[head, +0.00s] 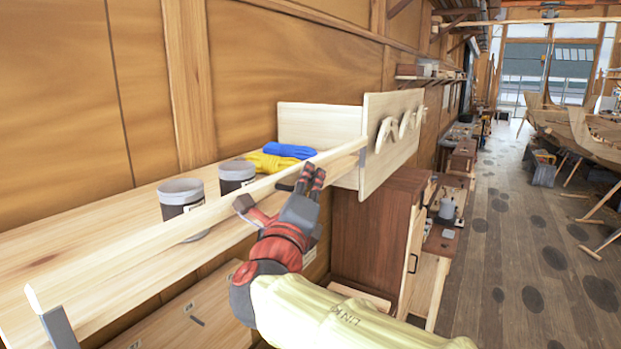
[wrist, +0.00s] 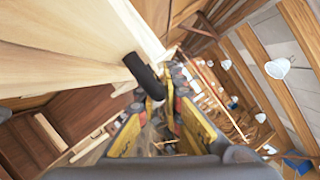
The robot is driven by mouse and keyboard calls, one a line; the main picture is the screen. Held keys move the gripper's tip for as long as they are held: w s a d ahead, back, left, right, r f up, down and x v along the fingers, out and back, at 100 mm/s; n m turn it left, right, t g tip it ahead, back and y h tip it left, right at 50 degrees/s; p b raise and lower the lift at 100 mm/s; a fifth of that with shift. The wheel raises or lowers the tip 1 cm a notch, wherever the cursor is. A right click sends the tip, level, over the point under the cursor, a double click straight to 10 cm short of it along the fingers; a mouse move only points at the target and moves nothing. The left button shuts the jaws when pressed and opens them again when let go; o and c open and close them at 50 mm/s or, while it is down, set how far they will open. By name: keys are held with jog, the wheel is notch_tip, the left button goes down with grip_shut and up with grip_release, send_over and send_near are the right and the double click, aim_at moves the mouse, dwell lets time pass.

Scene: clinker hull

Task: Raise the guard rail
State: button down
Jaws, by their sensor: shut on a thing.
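The guard rail (head: 150,238) is a long pale wooden bar along the front of the shelf (head: 95,215). It runs above the shelf board with a gap under it. A grey metal bracket (head: 59,328) shows at its near end. A short black handle (wrist: 145,76) sticks out from pale wood in the wrist view, and a dark bit of it shows by the rail in the head view (head: 284,187). My gripper (head: 279,190) is at the rail's front, toward its far end. Its fingers (wrist: 167,97) are closed at the black handle's tip; the exact contact is partly hidden.
Two grey cans (head: 180,193) (head: 236,172), yellow cloth (head: 268,163) and blue cloth (head: 289,150) are on the shelf behind the rail. A pale panel (head: 385,150) closes the far end. A brown cabinet (head: 370,225) stands beyond my arm.

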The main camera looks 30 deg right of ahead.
jog(key=c, duration=2.2)
grip_release()
jog(key=v, duration=1.2)
